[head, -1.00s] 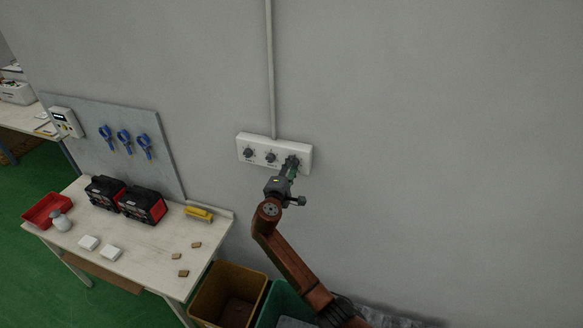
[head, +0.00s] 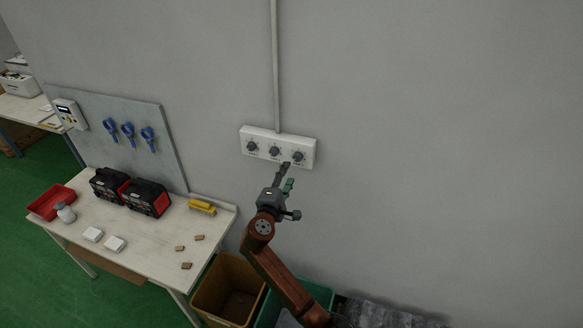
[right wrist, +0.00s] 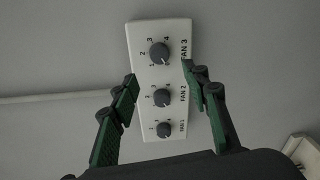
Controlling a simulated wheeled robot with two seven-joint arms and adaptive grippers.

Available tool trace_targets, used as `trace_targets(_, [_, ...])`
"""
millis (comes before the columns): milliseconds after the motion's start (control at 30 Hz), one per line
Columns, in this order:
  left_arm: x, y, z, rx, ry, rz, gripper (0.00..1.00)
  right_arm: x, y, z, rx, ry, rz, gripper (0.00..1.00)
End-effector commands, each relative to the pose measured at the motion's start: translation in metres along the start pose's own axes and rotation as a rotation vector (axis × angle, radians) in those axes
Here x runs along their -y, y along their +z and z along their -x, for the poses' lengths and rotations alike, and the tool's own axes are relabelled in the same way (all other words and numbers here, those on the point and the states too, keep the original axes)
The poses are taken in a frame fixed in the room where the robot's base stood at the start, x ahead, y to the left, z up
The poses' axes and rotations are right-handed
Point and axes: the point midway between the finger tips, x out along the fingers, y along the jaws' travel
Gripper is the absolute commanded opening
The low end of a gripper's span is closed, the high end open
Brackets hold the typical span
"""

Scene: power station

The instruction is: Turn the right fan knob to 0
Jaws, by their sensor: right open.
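A white panel (head: 266,153) with three dark round knobs is fixed to the wall. The right knob (head: 299,156) is the top one in the right wrist view (right wrist: 159,53), beside the label FAN 3. A small light mark shows on its lower right side, but I cannot read its setting surely. The middle knob (head: 274,151) and left knob (head: 252,146) are labelled FAN 2 and FAN 1. My right gripper (head: 287,175) is open and empty, just below the panel's right end, apart from the right knob. Its green fingers (right wrist: 160,80) spread on both sides of the panel. My left gripper is out of view.
A conduit (head: 275,70) runs up the wall from the panel. A workbench (head: 150,243) at left holds two black-red boxes (head: 128,190), a red tray (head: 50,202) and a yellow brush (head: 202,207). Bins (head: 232,290) stand below my arm. The wall to the right is clear.

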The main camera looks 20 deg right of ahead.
Motion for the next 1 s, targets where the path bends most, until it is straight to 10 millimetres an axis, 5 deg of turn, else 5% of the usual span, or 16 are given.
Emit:
trace_targets(233, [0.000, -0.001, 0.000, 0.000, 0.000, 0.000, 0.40, 0.000, 0.000, 0.026, 0.000, 0.000, 0.000, 0.43])
trace_targets(767, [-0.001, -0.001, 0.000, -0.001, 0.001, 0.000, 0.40, 0.001, 0.001, 0.028, 0.001, -0.002, 0.000, 0.43])
trace_targets(867, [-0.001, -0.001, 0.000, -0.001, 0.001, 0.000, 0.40, 0.015, 0.009, 0.026, 0.004, -0.032, -0.024, 0.43])
trace_targets(1000, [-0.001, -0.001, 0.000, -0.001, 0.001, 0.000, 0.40, 0.074, 0.043, 0.021, 0.017, -0.157, -0.132, 0.43])
